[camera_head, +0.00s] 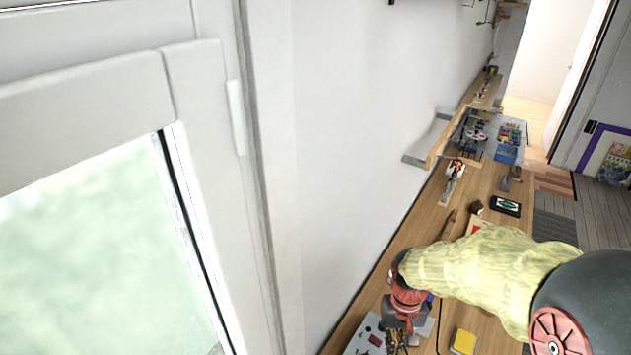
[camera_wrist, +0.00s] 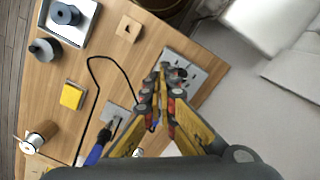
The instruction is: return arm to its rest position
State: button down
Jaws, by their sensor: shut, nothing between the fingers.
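My arm, in a yellow sleeve, reaches in from the right of the head view over the long wooden bench (camera_head: 487,325). My gripper (camera_head: 392,341) is at the lower middle there, low in the picture, and its fingertips are hard to make out against the things behind. In the wrist view my gripper (camera_wrist: 163,92) shows its fingers brought together with nothing between them. Beyond the fingertips lies a grey plate (camera_wrist: 197,68) with small dark items on it. I cannot tell the height of the fingers above the bench.
A yellow block (camera_wrist: 73,95), a tray (camera_wrist: 85,22), a blue-handled tool (camera_wrist: 97,147) and a spool (camera_wrist: 45,130) lie on the bench. A dark cable (camera_wrist: 105,62) curves across it. The window (camera_head: 95,240) and white wall (camera_head: 370,100) border the bench.

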jog(key=s+r+t+b, duration=0.6)
jog(key=s+r+b, duration=0.3)
jog(key=s+r, duration=0.2)
notch_tip(320, 180, up, 2)
jog(key=shift+r+t, duration=0.2)
jog(key=shift+t, duration=0.1)
dwell(0.5)
